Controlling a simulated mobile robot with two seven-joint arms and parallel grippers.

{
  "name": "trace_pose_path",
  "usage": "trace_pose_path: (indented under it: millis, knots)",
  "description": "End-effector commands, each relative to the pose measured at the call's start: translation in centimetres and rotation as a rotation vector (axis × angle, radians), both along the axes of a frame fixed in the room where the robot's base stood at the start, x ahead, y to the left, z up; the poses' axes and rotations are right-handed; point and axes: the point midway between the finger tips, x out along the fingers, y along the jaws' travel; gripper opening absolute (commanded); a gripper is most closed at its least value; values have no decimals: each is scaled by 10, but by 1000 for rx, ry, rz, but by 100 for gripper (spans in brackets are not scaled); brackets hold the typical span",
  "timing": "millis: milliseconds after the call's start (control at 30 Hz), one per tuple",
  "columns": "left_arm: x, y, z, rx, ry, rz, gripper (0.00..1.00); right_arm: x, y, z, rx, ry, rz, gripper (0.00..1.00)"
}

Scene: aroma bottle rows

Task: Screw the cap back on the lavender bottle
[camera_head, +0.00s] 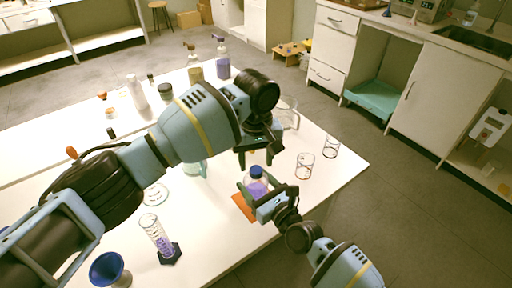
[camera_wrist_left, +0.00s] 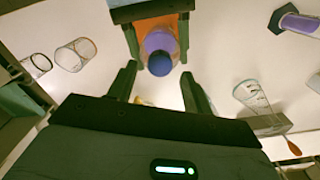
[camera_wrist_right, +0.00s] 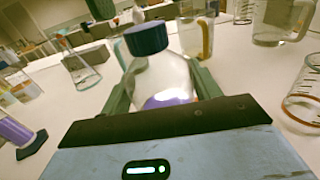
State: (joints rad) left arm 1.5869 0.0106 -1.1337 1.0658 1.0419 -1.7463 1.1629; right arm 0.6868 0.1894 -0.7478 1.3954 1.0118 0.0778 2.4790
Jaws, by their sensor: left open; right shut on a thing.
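The lavender bottle (camera_head: 262,188) is a clear round bottle with purple liquid, upright at an orange mat (camera_head: 241,207). My right gripper (camera_head: 257,193) is shut on its body; the right wrist view shows the fingers on both sides of the glass (camera_wrist_right: 165,78). A dark blue cap (camera_head: 257,171) sits on the bottle's neck; it also shows in the right wrist view (camera_wrist_right: 146,38). I cannot tell how tight it is. My left gripper (camera_wrist_left: 159,72) is open above the bottle, its fingers apart on either side of the cap (camera_wrist_left: 159,65) in the left wrist view.
Two glass beakers (camera_head: 305,165) (camera_head: 331,147) stand right of the bottle, and a glass jug (camera_head: 287,113) behind. Spray bottles (camera_head: 222,65) stand at the back.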

Motion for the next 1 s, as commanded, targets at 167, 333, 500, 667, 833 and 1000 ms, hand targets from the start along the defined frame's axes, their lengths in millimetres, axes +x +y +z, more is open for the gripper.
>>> trace_pose_path:
  millis: [167,333,500,667,833,1000]
  knots:
    - [0,0,-20,1,1,0,50,0,0,0,0,0,0,0]
    - [0,0,-28,0,0,0,50,0,0,0,-1,1,0,0]
    - [0,0,-29,0,0,0,50,0,0,0,0,0,0,0]
    - [0,0,-28,0,0,0,44,0,0,0,0,0,0,0]
    - [0,0,-28,0,-1,0,21,0,0,0,0,0,0,0]
    - [0,0,-28,0,-1,0,3,0,0,0,0,0,0,0]
